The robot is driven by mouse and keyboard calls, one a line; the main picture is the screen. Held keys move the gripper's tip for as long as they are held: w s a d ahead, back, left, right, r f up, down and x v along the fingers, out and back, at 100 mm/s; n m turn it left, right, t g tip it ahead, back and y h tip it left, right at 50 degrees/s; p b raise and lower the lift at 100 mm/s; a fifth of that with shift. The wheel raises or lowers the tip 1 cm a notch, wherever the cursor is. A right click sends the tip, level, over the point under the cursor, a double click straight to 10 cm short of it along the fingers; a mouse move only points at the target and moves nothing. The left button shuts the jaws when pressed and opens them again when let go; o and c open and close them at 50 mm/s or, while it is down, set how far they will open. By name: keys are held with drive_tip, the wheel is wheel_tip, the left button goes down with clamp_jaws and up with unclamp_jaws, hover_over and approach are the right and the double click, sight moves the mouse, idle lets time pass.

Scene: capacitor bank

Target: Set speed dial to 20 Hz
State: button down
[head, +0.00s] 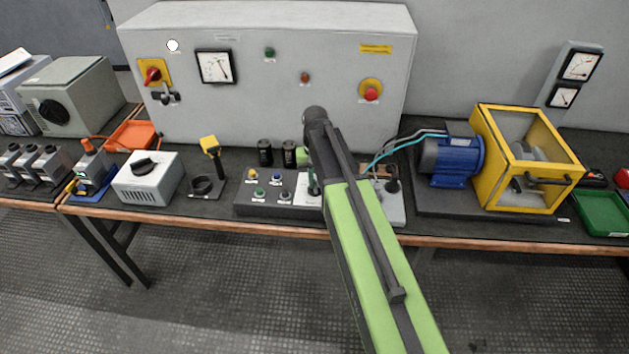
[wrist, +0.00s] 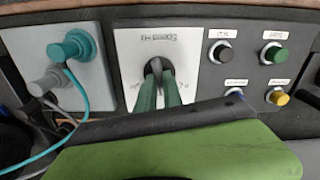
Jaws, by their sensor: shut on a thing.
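The speed dial is a dark knob (wrist: 154,65) on a white plate marked "Speed Hz" (wrist: 188,50), upside down in the wrist view. In the head view the plate (head: 304,201) is at the right of the black button panel, and the dial itself is mostly hidden behind my arm. My gripper (wrist: 163,82) has its two green fingers shut on the knob, one on each side. In the head view my gripper (head: 313,186) reaches down to the plate. The fingers cover part of the scale, and I cannot read the dial's setting.
Several push buttons (head: 261,192) sit left of the plate. A grey socket box (wrist: 65,50) with teal and grey plugs stands close beside it. A blue motor (head: 450,158) and yellow guard frame (head: 544,142) are to the right. A tall grey cabinet (head: 240,115) stands behind.

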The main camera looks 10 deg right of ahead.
sight(315, 183)
drive_tip(key=c, duration=1.5)
unclamp_jaws()
wheel_tip(315, 183, up, 17)
drive_tip(key=p, duration=1.7)
drive_tip(key=shift+r, duration=0.2)
drive_tip(key=shift+f, duration=0.1)
drive_tip(key=shift+n, duration=0.6)
drive_tip(key=s, duration=0.5)
drive_tip(key=s+f+b, duration=0.1)
drive_tip(key=s, duration=0.9)
drive_tip(key=shift+s+a+f, duration=0.1)
drive_tip(key=shift+a+f, duration=0.1)
drive_tip(key=shift+f, duration=0.15)
